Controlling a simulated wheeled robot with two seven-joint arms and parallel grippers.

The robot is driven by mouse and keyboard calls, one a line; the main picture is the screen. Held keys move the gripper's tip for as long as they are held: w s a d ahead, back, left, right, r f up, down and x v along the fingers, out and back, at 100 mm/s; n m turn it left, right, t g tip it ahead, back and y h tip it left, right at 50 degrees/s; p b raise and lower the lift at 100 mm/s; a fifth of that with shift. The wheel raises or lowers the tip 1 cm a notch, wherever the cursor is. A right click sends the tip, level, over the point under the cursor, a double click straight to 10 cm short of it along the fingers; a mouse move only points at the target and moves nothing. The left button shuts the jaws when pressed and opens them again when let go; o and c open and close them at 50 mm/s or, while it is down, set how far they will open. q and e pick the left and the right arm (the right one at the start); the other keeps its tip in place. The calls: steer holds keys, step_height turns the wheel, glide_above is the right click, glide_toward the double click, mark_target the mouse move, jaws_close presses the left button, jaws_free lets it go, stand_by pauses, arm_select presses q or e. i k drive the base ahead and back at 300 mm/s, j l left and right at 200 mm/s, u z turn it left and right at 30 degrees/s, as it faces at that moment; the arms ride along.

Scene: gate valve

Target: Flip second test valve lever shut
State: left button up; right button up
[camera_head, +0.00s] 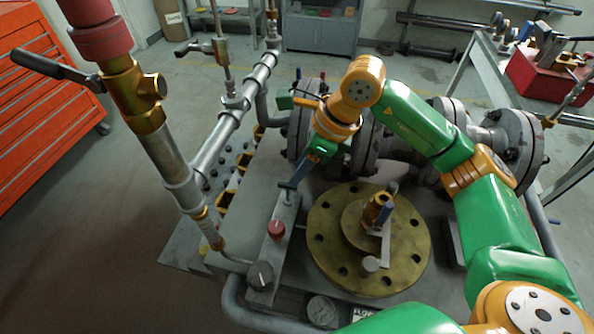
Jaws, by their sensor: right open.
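Several lever valves are in view, and I cannot tell for certain which is the second test valve. A brass valve (134,92) on the near left pipe has a long dark lever (48,67) pointing left. A smaller metal valve (221,50) behind it has a short lever (187,48), also pointing left. My right gripper (303,172) is open, pointing down above the grey control box, left of the flange. Its fingertips are small and partly unclear. My left gripper is out of view.
Large grey pipe flanges (527,150) stand behind my right arm. An orange tool cabinet (45,105) stands left, with open floor beside it.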

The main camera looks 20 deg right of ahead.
mark_target(387, 209)
steer(key=k+j, duration=0.25)
steer(key=k, duration=0.2)
steer(key=k+j, duration=0.25)
steer(key=k, duration=0.25)
steer(key=k+j, duration=0.25)
steer(key=k, duration=0.2)
